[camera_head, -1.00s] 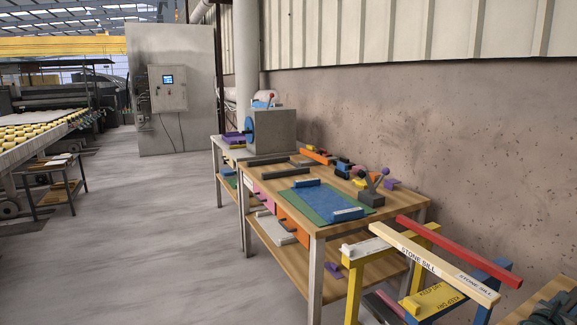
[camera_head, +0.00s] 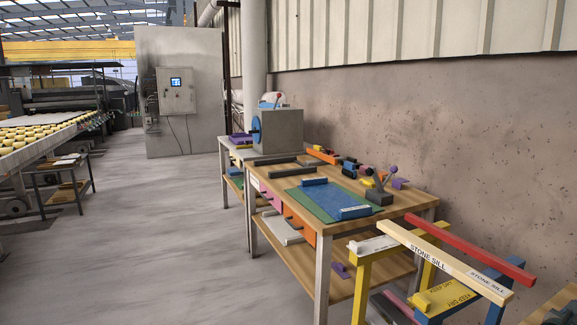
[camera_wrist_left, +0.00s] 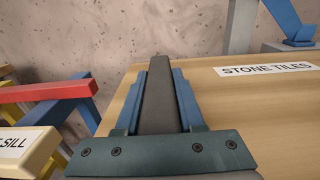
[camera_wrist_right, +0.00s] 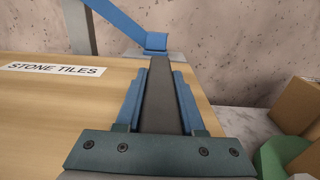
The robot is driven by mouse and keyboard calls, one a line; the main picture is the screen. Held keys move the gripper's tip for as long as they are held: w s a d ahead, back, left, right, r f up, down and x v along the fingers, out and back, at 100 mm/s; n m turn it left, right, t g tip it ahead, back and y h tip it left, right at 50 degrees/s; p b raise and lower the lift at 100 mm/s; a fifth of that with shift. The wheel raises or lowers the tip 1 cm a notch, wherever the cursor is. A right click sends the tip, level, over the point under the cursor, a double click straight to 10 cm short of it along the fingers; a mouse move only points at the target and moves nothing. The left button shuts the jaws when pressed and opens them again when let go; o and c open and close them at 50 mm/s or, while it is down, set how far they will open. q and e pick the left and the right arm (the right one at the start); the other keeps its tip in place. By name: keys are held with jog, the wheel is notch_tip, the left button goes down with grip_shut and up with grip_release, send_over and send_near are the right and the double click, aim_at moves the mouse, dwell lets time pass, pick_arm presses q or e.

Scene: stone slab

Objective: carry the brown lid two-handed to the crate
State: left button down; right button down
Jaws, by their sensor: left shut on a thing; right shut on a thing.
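The brown lid (camera_wrist_left: 250,112) is a flat wood-coloured board with a white label reading STONE TILES. It also shows in the right wrist view (camera_wrist_right: 60,112). My left gripper (camera_wrist_left: 160,74) is shut on a dark grey bar (camera_wrist_left: 157,112) at the lid's left end. My right gripper (camera_wrist_right: 161,74) is shut on a similar bar (camera_wrist_right: 161,112) at its right end. How the bars join the lid is hidden by the grippers. The head view shows neither gripper nor the lid. I cannot make out the crate in any view.
A workbench (camera_head: 415,205) with a blue mat (camera_head: 330,200) stands ahead right. Nearer are yellow and blue trestles (camera_head: 360,290) with a STONE SILL beam (camera_head: 440,255) and red beam (camera_head: 465,245). The floor at left (camera_head: 150,240) is clear. A roller table (camera_head: 50,130) stands far left.

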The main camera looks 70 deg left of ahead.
pick_arm(q)
jog(key=shift+f+b, duration=0.35)
jog(key=shift+f, duration=0.15)
pick_arm(e)
jog(key=shift+d+f, duration=0.15)
jog(key=shift+f, duration=0.35)
pick_arm(q)
jog(key=shift+c, duration=2.2)
grip_release()
pick_arm(e)
jog(key=shift+c, duration=2.2)
grip_release()
pick_arm(q)
jog(key=o, duration=0.4)
jog(key=shift+o, duration=0.2)
pick_arm(e)
jog(key=o, duration=0.4)
pick_arm(q)
jog(key=shift+s+r, duration=0.1)
jog(key=shift+s, duration=0.05)
pick_arm(e)
jog(key=shift+o, duration=0.2)
jog(key=shift+r, duration=0.1)
